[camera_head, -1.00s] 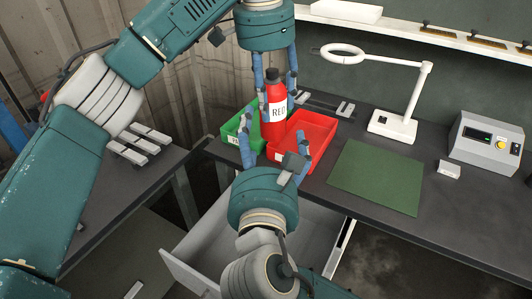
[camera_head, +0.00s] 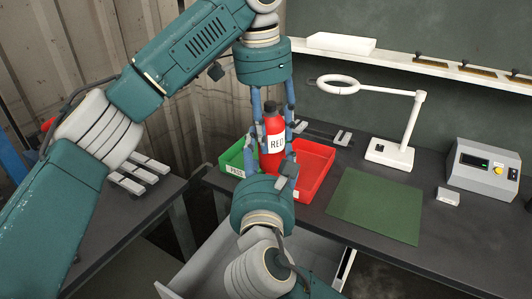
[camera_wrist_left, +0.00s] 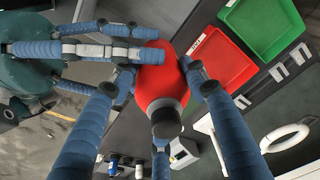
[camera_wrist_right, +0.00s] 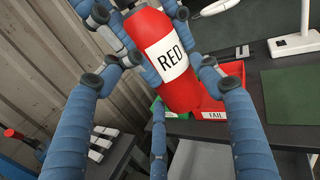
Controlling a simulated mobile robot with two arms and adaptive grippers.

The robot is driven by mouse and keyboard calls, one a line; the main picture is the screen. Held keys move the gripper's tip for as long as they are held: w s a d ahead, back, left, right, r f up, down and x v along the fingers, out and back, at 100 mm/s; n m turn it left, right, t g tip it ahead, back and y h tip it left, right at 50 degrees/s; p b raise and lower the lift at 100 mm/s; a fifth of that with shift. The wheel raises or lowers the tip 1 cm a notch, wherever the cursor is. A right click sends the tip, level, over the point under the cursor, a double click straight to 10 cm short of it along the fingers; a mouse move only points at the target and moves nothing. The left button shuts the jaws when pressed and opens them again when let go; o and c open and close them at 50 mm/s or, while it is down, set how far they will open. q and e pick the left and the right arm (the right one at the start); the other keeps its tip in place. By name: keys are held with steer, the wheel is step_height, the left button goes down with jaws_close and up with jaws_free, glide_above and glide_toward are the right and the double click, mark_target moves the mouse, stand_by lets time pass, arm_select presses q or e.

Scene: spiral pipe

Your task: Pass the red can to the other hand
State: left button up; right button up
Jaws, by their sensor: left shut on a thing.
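The red can (camera_head: 273,128) is bottle-shaped, with a black cap and a white RED label. It is upright in the head view, above the trays. My left gripper (camera_head: 274,118) comes down from above and is shut on the can's upper part. The cap faces the camera in the left wrist view, where the can (camera_wrist_left: 160,78) sits between the fingers. My right gripper (camera_head: 275,163) points up from below, its open fingers on either side of the can's lower part. In the right wrist view the can (camera_wrist_right: 165,55) lies between these fingers; contact is unclear.
A green tray (camera_head: 229,156) marked PASS and a red tray (camera_head: 318,172) stand on the dark bench behind the grippers. A green mat (camera_head: 376,206), a magnifier lamp (camera_head: 390,153) and a control box (camera_head: 484,170) are to the right. An open drawer (camera_head: 190,275) is below.

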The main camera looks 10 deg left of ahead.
arm_select(q)
steer(key=o, duration=1.6)
steer(key=shift+a, duration=0.1)
steer(key=shift+o, duration=0.2)
